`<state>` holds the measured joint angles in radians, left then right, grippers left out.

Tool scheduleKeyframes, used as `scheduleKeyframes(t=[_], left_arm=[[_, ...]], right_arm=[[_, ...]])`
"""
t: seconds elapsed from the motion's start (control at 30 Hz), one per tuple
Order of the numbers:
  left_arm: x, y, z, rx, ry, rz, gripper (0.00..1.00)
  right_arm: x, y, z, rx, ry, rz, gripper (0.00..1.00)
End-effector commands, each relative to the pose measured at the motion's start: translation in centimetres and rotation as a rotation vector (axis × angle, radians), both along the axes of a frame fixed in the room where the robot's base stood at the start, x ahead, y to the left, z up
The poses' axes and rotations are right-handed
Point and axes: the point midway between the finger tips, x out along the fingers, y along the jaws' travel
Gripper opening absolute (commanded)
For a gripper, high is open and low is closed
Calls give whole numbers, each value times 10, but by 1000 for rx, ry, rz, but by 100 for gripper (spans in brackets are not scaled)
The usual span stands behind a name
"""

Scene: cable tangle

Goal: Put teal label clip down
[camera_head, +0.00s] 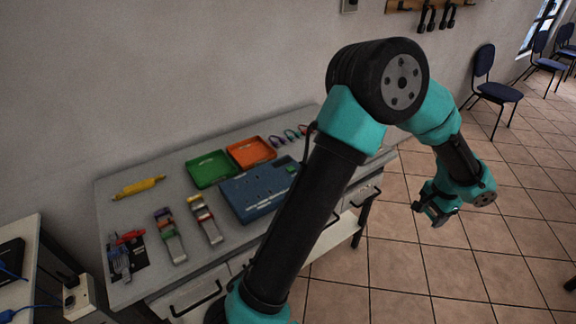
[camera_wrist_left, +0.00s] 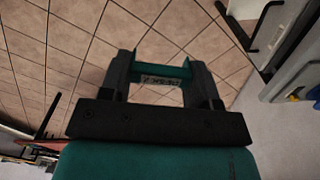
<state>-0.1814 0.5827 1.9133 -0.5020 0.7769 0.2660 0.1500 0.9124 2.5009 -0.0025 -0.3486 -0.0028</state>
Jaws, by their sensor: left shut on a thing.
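My left gripper (camera_head: 434,211) hangs over the tiled floor, to the right of the workbench and apart from it. In the left wrist view, its two dark fingers (camera_wrist_left: 162,80) are shut on the teal label clip (camera_wrist_left: 172,70). The clip spans the gap between the fingers and carries a pale label with dark marks, too small to read. In the head view the clip cannot be told apart from the teal gripper. My right gripper is not in view.
The grey workbench (camera_head: 120,210) holds a green tray (camera_head: 192,172), an orange tray (camera_head: 232,150), a blue box (camera_head: 233,198), a yellow tool (camera_head: 139,187) and several small clips. My left arm hides its right part. Blue chairs (camera_head: 499,91) stand beyond on open floor.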

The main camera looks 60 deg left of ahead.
Motion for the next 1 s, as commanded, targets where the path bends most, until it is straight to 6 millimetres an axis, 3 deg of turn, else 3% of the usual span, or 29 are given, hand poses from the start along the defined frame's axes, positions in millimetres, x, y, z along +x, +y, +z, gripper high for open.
scheduleKeyframes(t=[0.4,0.57,0.77,1.0], left_arm=[[1,1,0,0,0,4,32],[7,21,-2,-3,0,57,32],[21,87,-7,-11,3,238,32],[27,202,-16,-16,6,531,32]], right_arm=[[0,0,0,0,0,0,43],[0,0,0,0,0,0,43],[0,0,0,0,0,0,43],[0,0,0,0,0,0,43]])
